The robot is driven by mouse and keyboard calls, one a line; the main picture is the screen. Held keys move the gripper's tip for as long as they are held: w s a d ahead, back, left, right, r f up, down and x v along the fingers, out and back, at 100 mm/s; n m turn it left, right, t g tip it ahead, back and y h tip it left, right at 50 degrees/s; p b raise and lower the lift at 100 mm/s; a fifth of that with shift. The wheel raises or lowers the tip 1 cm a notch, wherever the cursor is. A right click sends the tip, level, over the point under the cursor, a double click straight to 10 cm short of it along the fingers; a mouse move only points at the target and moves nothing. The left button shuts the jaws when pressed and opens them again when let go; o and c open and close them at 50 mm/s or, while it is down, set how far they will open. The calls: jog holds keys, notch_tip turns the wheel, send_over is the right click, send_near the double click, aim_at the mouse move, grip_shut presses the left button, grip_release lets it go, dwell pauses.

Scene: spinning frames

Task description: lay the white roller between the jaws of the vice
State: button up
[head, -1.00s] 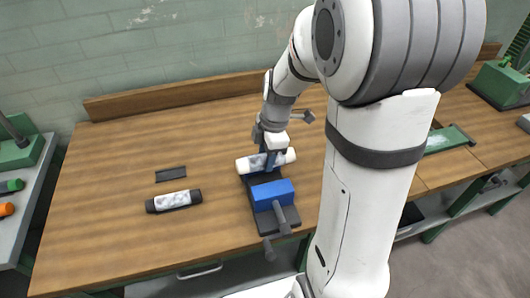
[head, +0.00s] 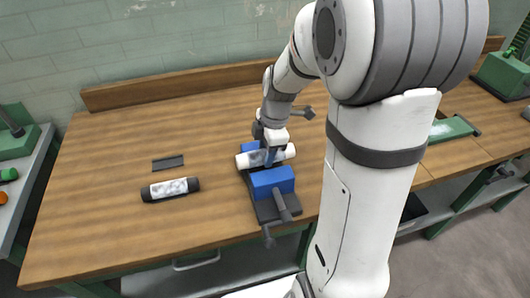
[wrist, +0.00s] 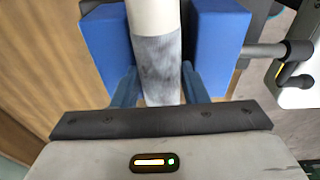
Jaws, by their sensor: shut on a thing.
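The white roller (head: 246,161) has white ends and a mottled grey middle. My gripper (head: 270,156) is shut on that middle from above. The vice has two blue jaws, the front one (head: 271,182) nearer me and the back one (head: 249,146) partly hidden. In the wrist view the roller (wrist: 153,18) runs lengthwise between the left jaw (wrist: 110,45) and the right jaw (wrist: 218,45), with narrow gaps. My blue fingers (wrist: 160,88) flank it. I cannot tell whether the roller rests on the vice bed.
A black-ended roller (head: 171,189) and a dark flat plate (head: 168,163) lie left on the wooden bench (head: 110,210). The vice handle (head: 283,206) points toward the front edge. A green tray (head: 455,131) is at the right. The bench left of the vice is largely clear.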

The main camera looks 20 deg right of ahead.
jog(key=shift+s+f, duration=0.3)
jog(key=shift+f, duration=0.2)
jog(key=shift+s+f, duration=0.25)
jog(key=shift+f, duration=0.2)
jog(key=o, duration=1.1)
jog(key=shift+w+r, duration=0.1)
jog(key=shift+r, duration=0.3)
jog(key=shift+o, duration=0.3)
jog(key=r, duration=0.6)
jog(key=d+r, duration=0.1)
jog(key=r, duration=0.1)
jog(key=shift+w+r+b, duration=0.1)
jog(key=shift+r+b, duration=0.2)
jog(key=shift+r, duration=0.1)
jog(key=shift+d, duration=0.1)
jog(key=s+a+m+t+h, duration=0.1)
jog(key=s+m+t, duration=0.1)
jog(key=s+m, duration=1.1)
jog(key=m, duration=0.5)
jog(key=shift+s+a+h, duration=0.2)
jog(key=shift+a+h, duration=0.2)
